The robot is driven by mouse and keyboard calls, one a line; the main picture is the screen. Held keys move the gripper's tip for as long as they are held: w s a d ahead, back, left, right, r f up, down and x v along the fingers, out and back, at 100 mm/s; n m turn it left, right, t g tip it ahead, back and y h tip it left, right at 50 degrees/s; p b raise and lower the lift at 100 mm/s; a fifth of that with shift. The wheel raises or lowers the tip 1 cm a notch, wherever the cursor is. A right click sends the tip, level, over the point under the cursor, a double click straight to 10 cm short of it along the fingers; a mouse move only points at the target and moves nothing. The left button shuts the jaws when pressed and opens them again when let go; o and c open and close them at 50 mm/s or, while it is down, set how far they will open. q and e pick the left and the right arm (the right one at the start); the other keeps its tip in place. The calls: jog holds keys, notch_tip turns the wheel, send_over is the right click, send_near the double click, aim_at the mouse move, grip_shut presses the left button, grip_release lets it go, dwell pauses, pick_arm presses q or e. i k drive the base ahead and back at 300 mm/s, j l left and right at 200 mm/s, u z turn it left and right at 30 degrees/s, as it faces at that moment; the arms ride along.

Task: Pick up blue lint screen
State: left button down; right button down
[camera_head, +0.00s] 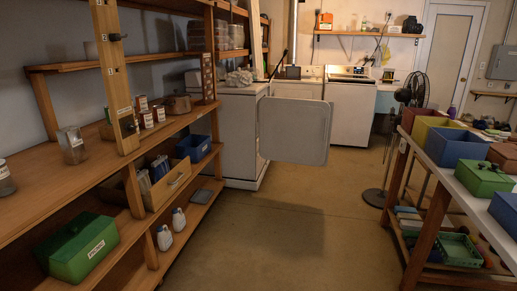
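I cannot clearly make out a blue lint screen. A small flat grey-blue piece (202,196) lies on the lower left shelf, near its far end; it is too small to tell whether it is the lint screen. Neither of my grippers shows in the head view.
Wooden shelving (100,170) lines the left, holding a blue bin (193,147) and a green box (78,248). A white machine's door (294,131) stands open into the room. A black fan (414,88) and a table with bins (459,146) stand right. The middle floor is clear.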

aim_at(293, 72)
jog(key=i+z, duration=0.3)
jog(key=i, duration=0.3)
jog(key=i+z, duration=0.35)
jog(key=i, duration=0.2)
jog(key=i+l, duration=0.1)
jog(key=i, duration=0.55)
jog(key=i+l, duration=0.15)
jog(key=i, duration=0.45)
jog(key=i+l+u, duration=0.25)
jog(key=i, duration=0.2)
jog(key=i+l+u, duration=0.3)
jog(key=i+l, duration=0.1)
jog(key=i, duration=0.05)
